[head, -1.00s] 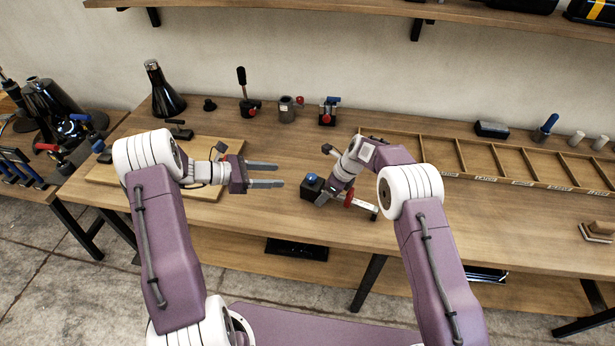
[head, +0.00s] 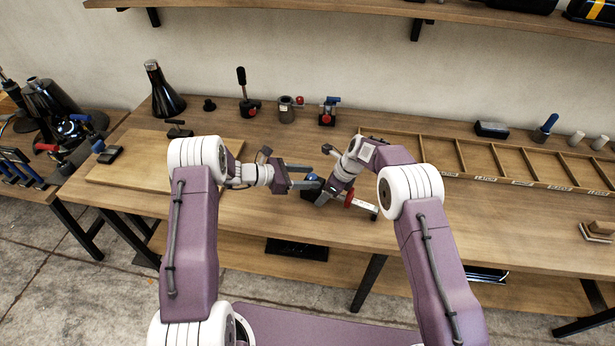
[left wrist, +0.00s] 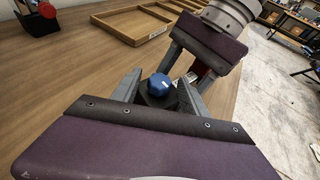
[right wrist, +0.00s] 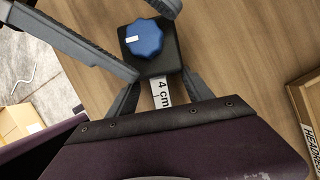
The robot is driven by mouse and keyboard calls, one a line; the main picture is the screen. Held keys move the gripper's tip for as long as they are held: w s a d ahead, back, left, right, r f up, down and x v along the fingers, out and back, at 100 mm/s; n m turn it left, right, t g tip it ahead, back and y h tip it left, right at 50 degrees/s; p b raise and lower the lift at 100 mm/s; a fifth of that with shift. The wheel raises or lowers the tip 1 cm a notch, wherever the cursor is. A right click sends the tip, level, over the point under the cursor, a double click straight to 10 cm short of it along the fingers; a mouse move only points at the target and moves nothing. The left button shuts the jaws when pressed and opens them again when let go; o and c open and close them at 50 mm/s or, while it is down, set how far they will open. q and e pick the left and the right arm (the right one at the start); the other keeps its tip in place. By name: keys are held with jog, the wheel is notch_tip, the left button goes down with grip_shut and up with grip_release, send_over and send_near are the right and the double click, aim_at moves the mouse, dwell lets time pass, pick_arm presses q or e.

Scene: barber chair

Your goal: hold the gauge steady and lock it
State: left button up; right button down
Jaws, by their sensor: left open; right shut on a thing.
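The gauge is a black block (right wrist: 160,62) with a blue knob (right wrist: 144,38) on top and a pale bar marked "4 cm" (right wrist: 163,92) in the right wrist view. My right gripper (head: 334,190) is shut on the gauge over the bench. My left gripper (head: 313,177) is open, with its fingers on either side of the blue knob. In the left wrist view the knob (left wrist: 163,86) sits between the open fingers, and I cannot tell whether they touch it. In the head view my grippers hide much of the gauge.
A wooden divided tray (head: 480,160) lies along the back right of the bench. A wooden board (head: 130,175) lies at the left. Several small tools and a dark bottle (head: 163,92) stand along the back.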

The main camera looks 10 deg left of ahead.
pick_arm(q)
grip_shut()
jog(key=shift+w+a+m+g+h, duration=0.15)
jog(key=shift+m+g+h, duration=0.1)
jog(key=shift+m+g, duration=0.4)
jog(key=shift+w+d+m+g+h, duration=0.1)
jog(key=shift+m+g+h, duration=0.2)
jog(key=shift+m+g, duration=0.35)
jog(key=shift+w+a+m+g+h, duration=0.15)
jog(key=shift+m+g+h, duration=0.1)
jog(key=shift+m+g, duration=0.4)
jog(key=shift+d+m+g, duration=0.1)
jog(key=shift+m+g, duration=0.15)
jog(key=shift+g, duration=0.2)
jog(key=shift+s, duration=0.1)
grip_release()
jog(key=v, duration=0.7)
jog(key=shift+a, duration=0.25)
